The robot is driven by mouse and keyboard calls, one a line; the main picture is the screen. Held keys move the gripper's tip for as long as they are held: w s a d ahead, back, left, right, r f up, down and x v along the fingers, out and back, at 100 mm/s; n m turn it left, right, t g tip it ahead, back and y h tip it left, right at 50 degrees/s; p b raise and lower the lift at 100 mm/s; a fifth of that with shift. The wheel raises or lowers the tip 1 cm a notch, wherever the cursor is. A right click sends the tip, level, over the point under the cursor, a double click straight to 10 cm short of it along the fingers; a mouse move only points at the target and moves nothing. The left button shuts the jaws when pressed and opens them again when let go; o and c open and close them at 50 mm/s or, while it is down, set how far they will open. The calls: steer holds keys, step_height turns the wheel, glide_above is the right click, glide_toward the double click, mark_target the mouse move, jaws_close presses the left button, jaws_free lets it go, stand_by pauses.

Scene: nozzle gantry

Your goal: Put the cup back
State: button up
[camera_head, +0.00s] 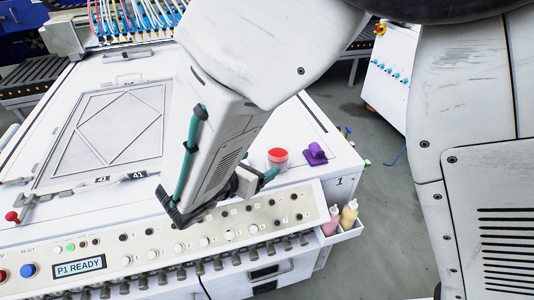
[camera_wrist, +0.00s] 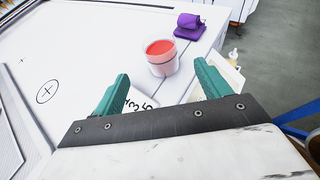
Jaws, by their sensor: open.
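The cup (camera_head: 278,158) is pale with a red top or red contents, and stands upright on the white machine top (camera_head: 235,152) near its right edge. In the wrist view the cup (camera_wrist: 163,66) lies ahead of my gripper (camera_wrist: 161,70), near the gap between the two teal fingers. The fingers are apart with nothing held between them. I cannot tell exactly how far the fingertips are from the cup. In the head view one teal fingertip shows just below the cup; my arm hides the other.
A purple object (camera_head: 315,153) sits right of the cup, near the edge. Pink (camera_head: 331,221) and yellow (camera_head: 349,214) bottles stand in a side holder. A control panel (camera_head: 190,240) runs along the front. A circled cross (camera_wrist: 47,92) marks bare white surface at left.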

steer(key=s+d+r+m+g, duration=0.1)
steer(key=d+r+m+g, duration=0.25)
steer(key=d, duration=0.35)
steer(key=s+d+r+m+g+h, duration=0.1)
steer(key=s+d+r+m+g, duration=0.15)
steer(key=d+m, duration=0.3)
steer(key=s+d+r+m+g, duration=0.15)
steer(key=d+r+m, duration=0.25)
steer(key=d, duration=0.4)
steer(key=s+d+r+m+g+y, duration=0.1)
steer(key=s+d+r+m+y, duration=0.1)
steer(key=s+d+m+y, duration=0.2)
steer(key=s+d+r+m+g+y, duration=0.1)
steer(key=s+d+r+m+y, duration=0.2)
steer(key=s+m, duration=0.7)
steer(key=shift+s+d+m+y, duration=0.2)
steer(key=shift+d+m+y, duration=0.35)
steer(key=shift+m+y, duration=0.35)
